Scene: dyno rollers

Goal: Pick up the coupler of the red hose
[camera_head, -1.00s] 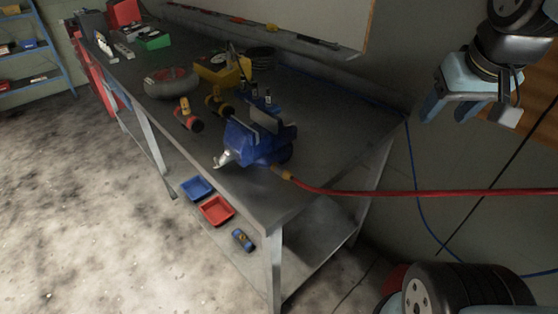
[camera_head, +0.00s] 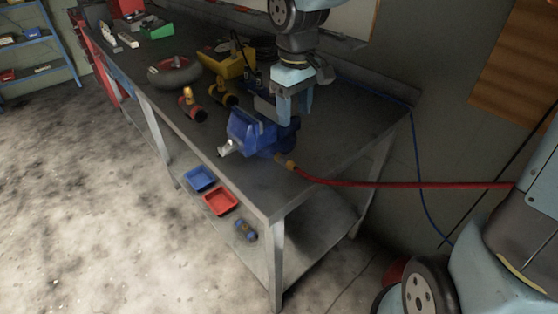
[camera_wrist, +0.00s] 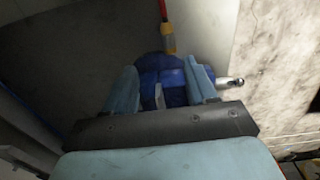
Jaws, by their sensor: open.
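The red hose (camera_head: 400,184) runs in from the right to the corner of the workbench. Its brass-yellow coupler (camera_head: 286,163) sits at the bench edge beside the blue vise (camera_head: 252,134). In the wrist view the coupler (camera_wrist: 168,41) shows above the vise (camera_wrist: 172,84), with a short piece of red hose (camera_wrist: 163,10) beyond it. My gripper (camera_head: 292,112) is open and empty, pointing down above the vise. In the wrist view its two fingers (camera_wrist: 165,85) frame the vise, and the coupler lies past the fingertips.
A yellow box (camera_head: 225,60), a grey-red round part (camera_head: 174,72) and yellow-red fittings (camera_head: 192,103) stand on the workbench (camera_head: 190,140). Blue (camera_head: 200,179) and red (camera_head: 220,201) trays sit on the lower shelf. A thin blue cable (camera_head: 420,190) hangs at the right.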

